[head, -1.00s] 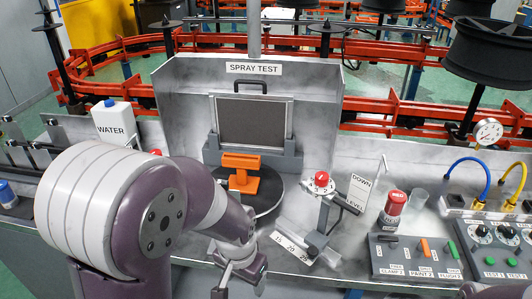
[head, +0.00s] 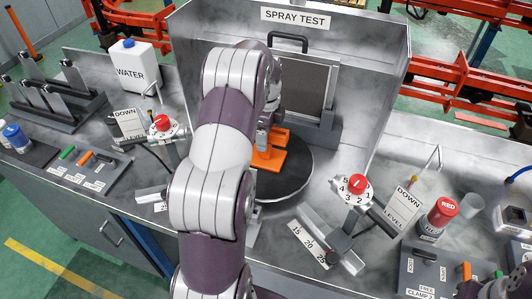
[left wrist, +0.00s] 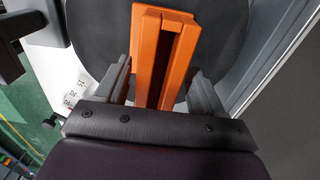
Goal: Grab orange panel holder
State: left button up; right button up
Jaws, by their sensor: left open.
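My left gripper (head: 268,118) is at the holder's upper part, mostly hidden behind my own arm. In the left wrist view the orange holder (left wrist: 150,45) lies between the two open fingers (left wrist: 160,80), with a gap visible at the left finger. Contact at the right finger is hard to tell.
A dark framed panel (head: 305,85) stands behind the turntable inside the grey booth (head: 375,60). Red-knobbed dials stand at the left (head: 161,124) and right (head: 357,182). A white water bottle (head: 132,62) is at the left, a red-capped can (head: 440,215) at the right.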

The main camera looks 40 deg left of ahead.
pick_arm(q)
jog(key=f, duration=0.2)
jog(key=shift+s+f, duration=0.2)
jog(key=shift+f, duration=0.1)
grip_shut()
